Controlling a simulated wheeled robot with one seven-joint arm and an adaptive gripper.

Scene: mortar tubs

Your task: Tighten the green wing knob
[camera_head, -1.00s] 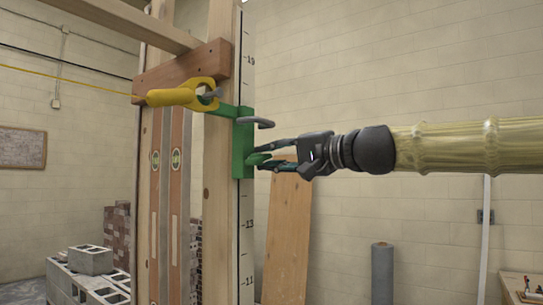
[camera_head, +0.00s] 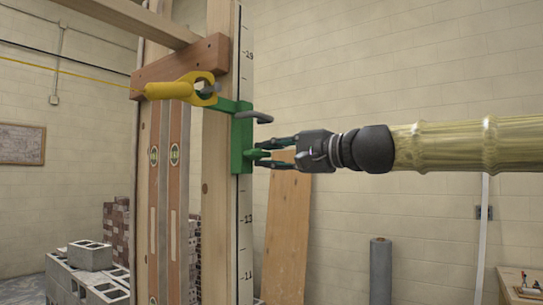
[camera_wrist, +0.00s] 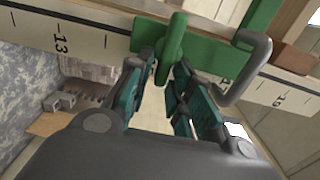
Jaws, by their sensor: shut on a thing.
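The green wing knob (camera_head: 256,154) sticks out from the right side of a green bracket (camera_head: 241,132) on the upright wooden post. In the wrist view the knob (camera_wrist: 171,46) is a raised green bar on the bracket plate (camera_wrist: 205,56), lying between my finger ends. My gripper (camera_head: 268,154) reaches in level from the right, one finger above the knob and one below. In the wrist view my gripper (camera_wrist: 168,72) is shut on the knob, with its dark teal finger pads on both sides. The knob's base is partly hidden.
A grey bent handle (camera_head: 256,116) juts out just above my gripper. A yellow clamp (camera_head: 180,93) and a reddish wooden crosspiece (camera_head: 180,68) are at the upper left. A measuring strip (camera_head: 246,210) runs along the post. A leaning plank (camera_head: 287,235) stands below my gripper.

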